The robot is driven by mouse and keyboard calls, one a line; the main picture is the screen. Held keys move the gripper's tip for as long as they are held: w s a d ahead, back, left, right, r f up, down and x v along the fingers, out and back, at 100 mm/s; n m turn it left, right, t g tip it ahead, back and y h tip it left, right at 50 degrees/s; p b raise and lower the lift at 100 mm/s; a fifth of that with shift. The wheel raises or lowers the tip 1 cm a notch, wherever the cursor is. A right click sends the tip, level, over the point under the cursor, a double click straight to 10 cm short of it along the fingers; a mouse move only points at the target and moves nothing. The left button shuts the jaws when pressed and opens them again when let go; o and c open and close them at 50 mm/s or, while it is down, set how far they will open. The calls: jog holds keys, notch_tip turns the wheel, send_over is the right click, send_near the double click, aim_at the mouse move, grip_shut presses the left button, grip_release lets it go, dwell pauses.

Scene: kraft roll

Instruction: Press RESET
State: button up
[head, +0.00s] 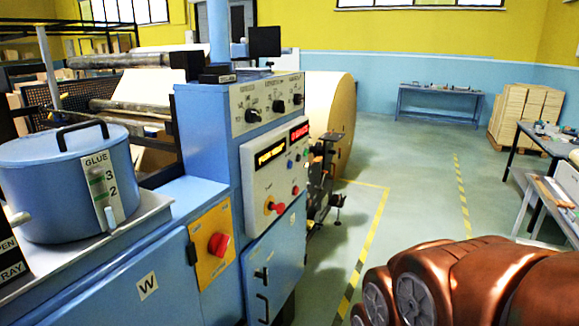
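A light grey control panel (255,187) is on the side of the blue machine, at the middle of the head view. It has an amber display (270,153) and a red display (299,131), whose words I cannot read for sure. The button labels are too small to read, so I cannot tell which is RESET. My copper-coloured arm fills the lower right corner, apart from the panel. My gripper is out of view.
The blue machine (160,268) fills the left, with a glue pot (45,185) and a red rotary switch (219,245). A large kraft roll (335,120) and dark bracketry (320,180) stand beyond the panel. Open floor (415,185) lies right of the machine; tables (520,150) stand far right.

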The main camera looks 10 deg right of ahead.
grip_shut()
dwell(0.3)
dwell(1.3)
